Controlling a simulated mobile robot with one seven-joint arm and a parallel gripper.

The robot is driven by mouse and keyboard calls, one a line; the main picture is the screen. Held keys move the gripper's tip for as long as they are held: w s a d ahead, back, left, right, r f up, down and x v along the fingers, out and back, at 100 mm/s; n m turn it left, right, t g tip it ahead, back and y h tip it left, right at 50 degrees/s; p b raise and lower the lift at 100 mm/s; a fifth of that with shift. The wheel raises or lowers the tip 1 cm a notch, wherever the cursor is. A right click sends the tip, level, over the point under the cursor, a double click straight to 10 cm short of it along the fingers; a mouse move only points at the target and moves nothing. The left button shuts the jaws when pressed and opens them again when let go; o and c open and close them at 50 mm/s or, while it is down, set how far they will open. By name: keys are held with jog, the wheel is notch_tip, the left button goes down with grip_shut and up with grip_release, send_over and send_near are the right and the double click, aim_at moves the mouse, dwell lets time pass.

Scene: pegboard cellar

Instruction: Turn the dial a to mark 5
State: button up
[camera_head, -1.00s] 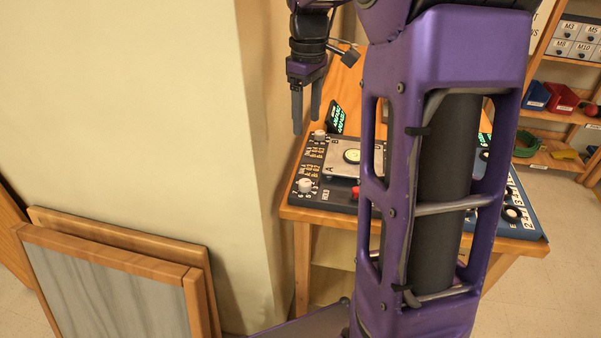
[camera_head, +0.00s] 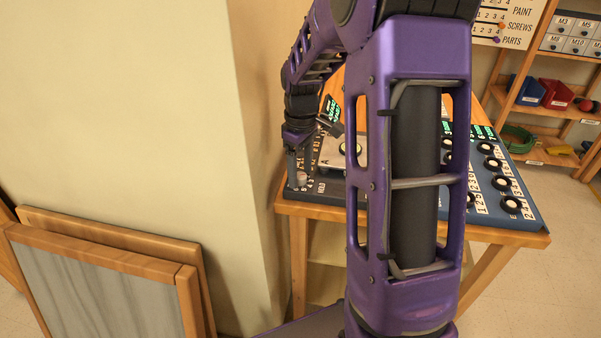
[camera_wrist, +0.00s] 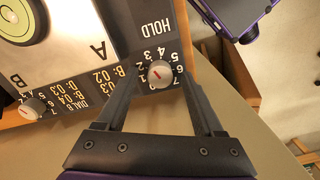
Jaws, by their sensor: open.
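A round pale knob with a red pointer line (camera_wrist: 157,72) sits on the dark panel, ringed by white numbers. A large letter A is printed on the light plate beside it, so I take it for dial a. Its pointer is too small to read against a number. My gripper (camera_wrist: 160,84) is open, with one finger on each side of this knob; I cannot tell whether they touch it. In the head view my gripper (camera_head: 299,166) points down at the panel's front left corner, over the knob (camera_head: 301,179).
A second pale knob (camera_wrist: 33,108) is on the same panel, by the letter B. A round green-centred gauge (camera_wrist: 20,16) is on the plate. A blue panel with several black-ringed knobs (camera_head: 510,204) lies to the right. A wall stands close on the left.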

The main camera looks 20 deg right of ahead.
jog(key=shift+f, duration=0.2)
grip_shut()
dwell(0.3)
